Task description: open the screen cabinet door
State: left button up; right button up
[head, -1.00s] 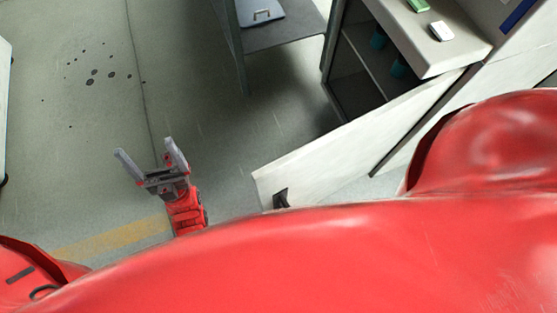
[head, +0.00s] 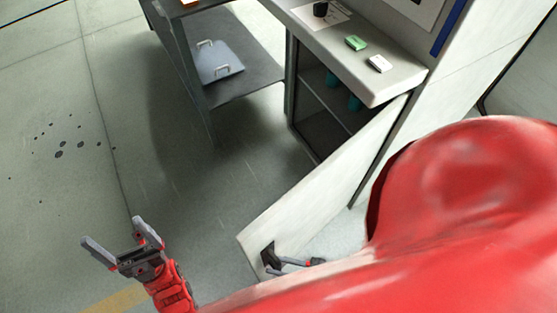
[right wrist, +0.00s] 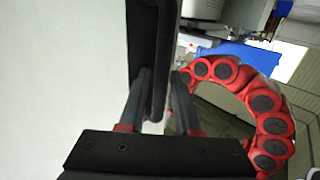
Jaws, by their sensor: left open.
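The screen cabinet door (head: 310,190) is a pale panel that stands swung out from the cabinet (head: 330,108), with the dark shelved inside showing. Its dark handle (head: 267,256) is near the door's free edge. My right gripper (head: 288,264) is at the handle, partly hidden by my red body. In the right wrist view, its two fingers lie on either side of the black handle bar (right wrist: 160,60) and appear closed on it, beside the white door face (right wrist: 60,80). My left gripper (head: 115,247) is open and empty over the floor, left of the door.
A dark metal table (head: 240,85) with a grey handled plate (head: 216,62) on its lower shelf stands left of the cabinet. A green block (head: 356,43) and a white block (head: 379,63) lie on the cabinet top. The floor left of the door is clear.

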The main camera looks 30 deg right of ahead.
jog(key=shift+d, duration=0.1)
jog(key=v, duration=0.7)
jog(key=shift+s+b, duration=0.15)
jog(key=shift+b, duration=0.15)
dwell(0.3)
